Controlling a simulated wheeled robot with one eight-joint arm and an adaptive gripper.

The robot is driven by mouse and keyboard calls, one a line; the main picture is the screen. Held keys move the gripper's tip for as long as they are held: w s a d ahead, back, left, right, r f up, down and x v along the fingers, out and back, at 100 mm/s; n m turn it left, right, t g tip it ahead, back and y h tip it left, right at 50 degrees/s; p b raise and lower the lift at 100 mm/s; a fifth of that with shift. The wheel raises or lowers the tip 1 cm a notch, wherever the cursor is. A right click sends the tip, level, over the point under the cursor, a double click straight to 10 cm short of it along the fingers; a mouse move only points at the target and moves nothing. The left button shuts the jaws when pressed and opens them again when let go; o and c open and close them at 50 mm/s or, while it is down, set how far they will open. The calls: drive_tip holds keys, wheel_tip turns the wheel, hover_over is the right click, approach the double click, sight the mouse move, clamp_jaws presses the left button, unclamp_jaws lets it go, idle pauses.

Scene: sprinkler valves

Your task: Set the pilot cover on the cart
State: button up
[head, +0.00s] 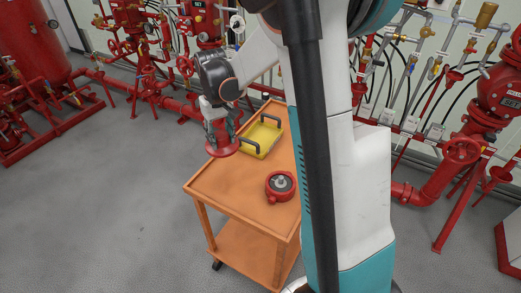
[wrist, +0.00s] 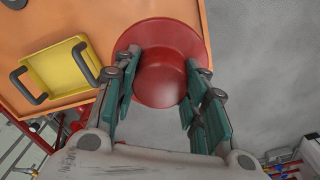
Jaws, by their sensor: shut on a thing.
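The pilot cover (wrist: 160,75), a red round piece with a wide flange and a raised cap, is between the fingers of my gripper (wrist: 158,100) in the wrist view. The fingers are shut on its raised part. In the head view the red cover (head: 223,150) hangs below my gripper (head: 219,122) at the left edge of the orange cart (head: 225,188). In the wrist view the cover overlaps the cart's edge, with grey floor on its right. I cannot tell whether it touches the cart top.
A yellow tray (head: 262,138) with two dark handles sits on the cart beside the cover. A red round part with a grey centre (head: 281,185) sits nearer the front. Bare cart top lies left of it. Red pipes and valves (head: 145,75) stand behind.

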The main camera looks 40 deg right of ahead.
sight(228, 183)
drive_tip(key=shift+w+f, duration=0.2)
wheel_tip(228, 183, down, 19)
drive_tip(key=b, duration=0.6)
drive_tip(key=shift+f, duration=0.1)
drive_tip(key=shift+f, duration=0.1)
drive_tip(key=shift+f, duration=0.15)
drive_tip(key=o, duration=1.1)
